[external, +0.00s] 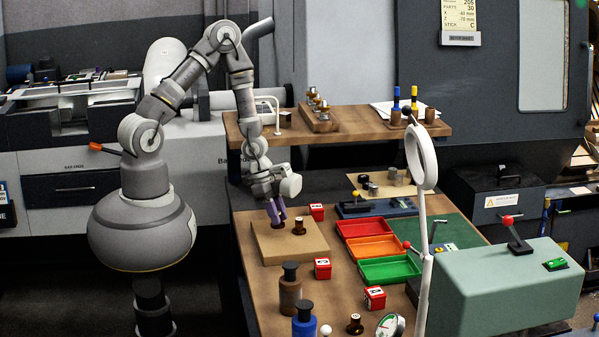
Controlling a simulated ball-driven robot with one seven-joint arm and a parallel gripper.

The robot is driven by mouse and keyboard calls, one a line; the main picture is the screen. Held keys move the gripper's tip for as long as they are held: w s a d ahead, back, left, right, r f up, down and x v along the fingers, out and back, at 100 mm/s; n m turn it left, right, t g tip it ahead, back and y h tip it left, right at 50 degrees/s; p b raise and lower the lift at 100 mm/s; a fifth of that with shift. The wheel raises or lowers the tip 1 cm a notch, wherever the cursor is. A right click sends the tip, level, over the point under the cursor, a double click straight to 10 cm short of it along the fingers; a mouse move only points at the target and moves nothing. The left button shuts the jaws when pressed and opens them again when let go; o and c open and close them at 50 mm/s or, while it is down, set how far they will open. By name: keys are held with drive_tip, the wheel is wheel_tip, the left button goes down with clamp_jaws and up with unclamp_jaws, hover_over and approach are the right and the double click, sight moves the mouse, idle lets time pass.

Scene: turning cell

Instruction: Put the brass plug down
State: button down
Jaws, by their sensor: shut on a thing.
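My gripper (276,212), with purple fingers, points down over the left-middle part of a tan square board (290,252) on the workbench. It is shut on a small piece, taken to be the brass plug, which is mostly hidden between the fingers. I cannot tell whether that piece touches the board. A dark, brass-topped plug-like piece (299,227) stands upright on the board just right of the fingers, apart from them. Another similar piece (355,325) stands on the bench near the front edge of the picture.
Red numbered blocks (322,269) stand around the board's right side. Red, orange and green trays (390,270) lie further right. A brown bottle (290,290) and a blue one (304,320) stand in front. A white lamp (424,220) rises at right. A wooden shelf (360,135) is behind.

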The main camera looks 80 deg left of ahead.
drive_tip(key=shift+w+f+b, duration=0.2)
drive_tip(key=shift+f+b, duration=0.2)
drive_tip(key=shift+f, duration=1.4)
drive_tip(key=shift+f, duration=0.2)
drive_tip(key=c, duration=0.9)
unclamp_jaws()
drive_tip(key=shift+r, duration=0.15)
